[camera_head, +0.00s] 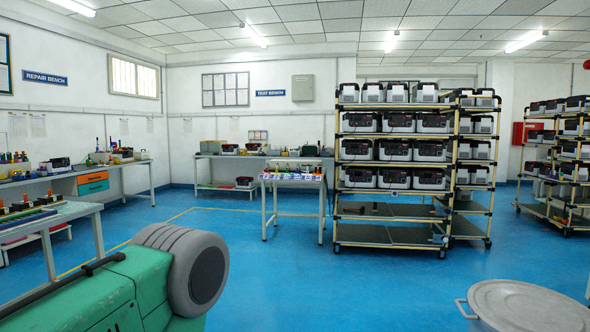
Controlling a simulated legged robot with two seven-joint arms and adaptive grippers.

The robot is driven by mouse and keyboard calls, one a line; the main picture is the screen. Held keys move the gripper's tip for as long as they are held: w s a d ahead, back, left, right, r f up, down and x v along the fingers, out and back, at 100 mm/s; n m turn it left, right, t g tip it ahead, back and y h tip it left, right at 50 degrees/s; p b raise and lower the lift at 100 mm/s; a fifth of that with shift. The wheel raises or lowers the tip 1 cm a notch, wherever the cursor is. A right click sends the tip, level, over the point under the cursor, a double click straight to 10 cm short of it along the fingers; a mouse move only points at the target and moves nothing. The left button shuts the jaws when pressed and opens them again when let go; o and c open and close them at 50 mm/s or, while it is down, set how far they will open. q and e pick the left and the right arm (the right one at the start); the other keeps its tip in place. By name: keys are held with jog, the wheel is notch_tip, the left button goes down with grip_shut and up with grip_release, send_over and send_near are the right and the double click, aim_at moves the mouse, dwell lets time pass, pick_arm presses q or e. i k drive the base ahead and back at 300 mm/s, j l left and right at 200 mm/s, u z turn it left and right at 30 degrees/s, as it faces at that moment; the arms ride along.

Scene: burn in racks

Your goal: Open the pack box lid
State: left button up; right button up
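I cannot make out a pack box or its lid for certain in the head view. At the bottom right is a round grey lid-like top (532,306) with a loop handle on its left side; its lower part is cut off by the frame. At the bottom left is a large green body (95,298) with a thick grey ribbed roller or wheel (198,272) and a dark bar on top; I cannot tell what it is. Neither of my grippers shows in this view.
Another rack (568,190) stands at the right. A small table (295,176), a back bench (258,157) and left benches (125,165) hold items. The blue floor (330,285) ahead is clear.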

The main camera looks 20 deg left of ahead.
aim_at(283, 163)
jog(key=i+j+u, duration=0.25)
jog(key=i, duration=0.15)
jog(key=i+u, duration=0.25)
jog(key=i, duration=0.15)
jog(key=i+u, duration=0.2)
jog(key=i, duration=5.8)
